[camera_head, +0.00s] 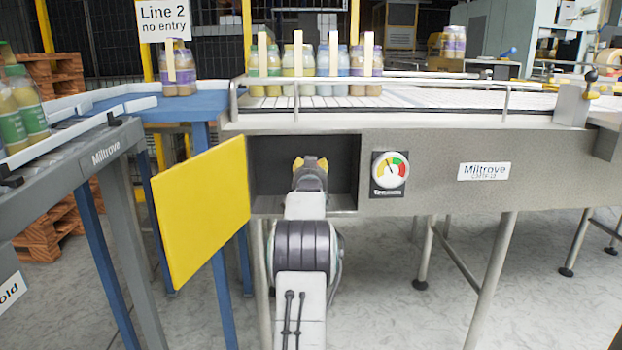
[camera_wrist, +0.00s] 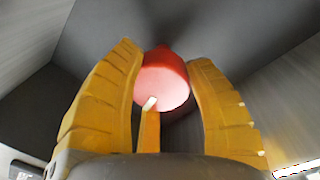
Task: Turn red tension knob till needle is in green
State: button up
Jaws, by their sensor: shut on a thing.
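My gripper (camera_head: 310,166) reaches into the dark open recess (camera_head: 347,160) in the conveyor's side in the head view. In the wrist view my gripper (camera_wrist: 165,58) has its yellow fingers on both sides of the red tension knob (camera_wrist: 165,80), shut on it. A small pale mark shows at the knob's lower left edge. The knob is hidden in the head view. The round gauge (camera_head: 390,170) sits right of the recess, with yellow at left, green at upper right and red at right. Its needle points up and slightly left, seemingly in the yellow.
A yellow door (camera_head: 202,208) stands open left of the recess. Grey walls close in around the fingers. Jars (camera_head: 335,72) stand on the conveyor above. A blue-topped table (camera_head: 190,106) and another conveyor (camera_head: 95,155) stand at left. The floor to the right is mostly clear.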

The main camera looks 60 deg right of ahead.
jog(key=shift+w+r+m+b, duration=0.1)
jog(key=shift+r+m+b, duration=0.2)
jog(key=shift+r, duration=0.05)
dwell(0.4)
jog(key=o, duration=1.2)
jog(key=shift+f, duration=0.25)
jog(key=v, duration=1.2)
